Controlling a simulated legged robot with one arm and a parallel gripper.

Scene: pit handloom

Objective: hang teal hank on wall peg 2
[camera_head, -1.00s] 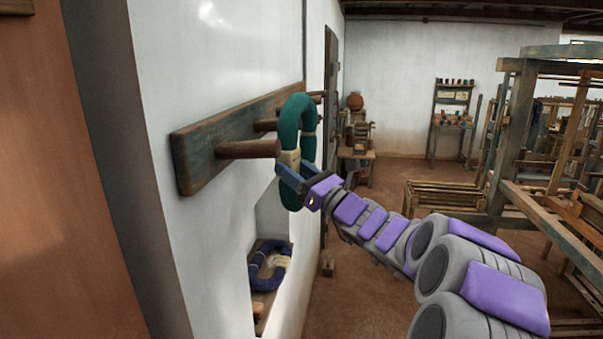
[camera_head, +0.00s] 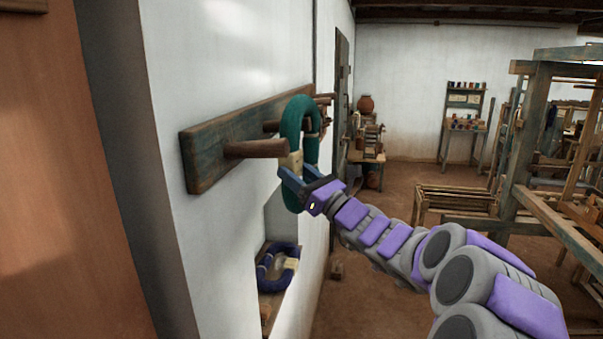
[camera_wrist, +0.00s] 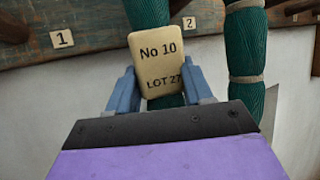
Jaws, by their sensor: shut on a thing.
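My gripper (camera_head: 290,180) is shut on the pale tag band of the teal hank (camera_head: 290,122), a tall upright loop held beside the wall rack. The tag reads "No 10, LOT 27" in the wrist view, between my fingers (camera_wrist: 160,92); two teal strands (camera_wrist: 246,42) rise behind it. The nearest peg (camera_head: 256,149) is in front of the hank and bare; label 1 (camera_wrist: 62,39) shows on the board. The second peg (camera_head: 270,126) runs behind the hank's near strand; its tip is hidden, so I cannot tell whether the loop is around it. Label 2 (camera_wrist: 188,24) shows between the strands.
The wooden peg board (camera_head: 205,155) runs along the white wall, with more pegs (camera_head: 323,99) farther off. A dark blue hank (camera_head: 278,268) lies in a wall niche below. Loom frames (camera_head: 515,150) stand at right; floor between is open.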

